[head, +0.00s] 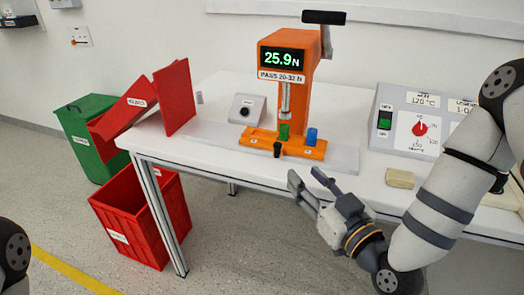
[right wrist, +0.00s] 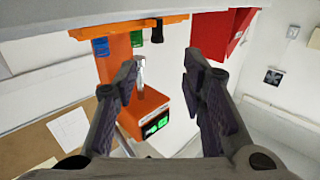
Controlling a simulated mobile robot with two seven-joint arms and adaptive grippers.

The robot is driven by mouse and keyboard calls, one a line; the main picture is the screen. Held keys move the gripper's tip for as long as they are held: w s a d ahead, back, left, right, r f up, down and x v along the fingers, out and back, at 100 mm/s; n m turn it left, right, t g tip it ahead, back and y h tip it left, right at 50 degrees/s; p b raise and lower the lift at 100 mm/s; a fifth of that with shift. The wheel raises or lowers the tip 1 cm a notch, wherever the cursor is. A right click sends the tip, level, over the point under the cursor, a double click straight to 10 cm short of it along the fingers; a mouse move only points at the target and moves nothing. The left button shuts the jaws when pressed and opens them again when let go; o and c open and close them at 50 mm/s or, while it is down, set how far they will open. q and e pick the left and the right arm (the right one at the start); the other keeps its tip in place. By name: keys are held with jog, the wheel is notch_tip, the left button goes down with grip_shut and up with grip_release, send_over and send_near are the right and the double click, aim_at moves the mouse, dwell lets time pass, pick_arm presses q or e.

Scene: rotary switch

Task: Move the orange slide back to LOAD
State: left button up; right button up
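The orange slide (head: 298,147) lies across the base of the orange force tester (head: 312,80). It carries a green piece (head: 284,132) below the tester's metal plunger and a blue piece (head: 312,136) to the right. A black knob (head: 277,149) stands at its front; the small labels are unreadable. The display reads 25.9 N. My right gripper (head: 306,180) is open and empty, in front of the table edge and apart from the slide. The right wrist view shows the slide (right wrist: 120,31) upside down beyond the spread fingers (right wrist: 160,85). My left gripper is out of view.
A grey button box (head: 247,108) stands left of the tester, and a sealing control panel (head: 415,120) right. A beige block (head: 400,178) lies near the front edge. A red chute (head: 178,97), red bin (head: 140,220) and green bin (head: 90,135) are at left.

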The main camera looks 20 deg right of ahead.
aim_at(279, 147)
jog(key=w, duration=0.3)
jog(key=w+a, duration=0.1)
jog(key=w, duration=0.3)
jog(key=w+b, duration=0.1)
jog(key=w, duration=0.3)
jog(key=shift+w+a, duration=0.25)
jog(key=shift+a, duration=0.15)
grip_shut()
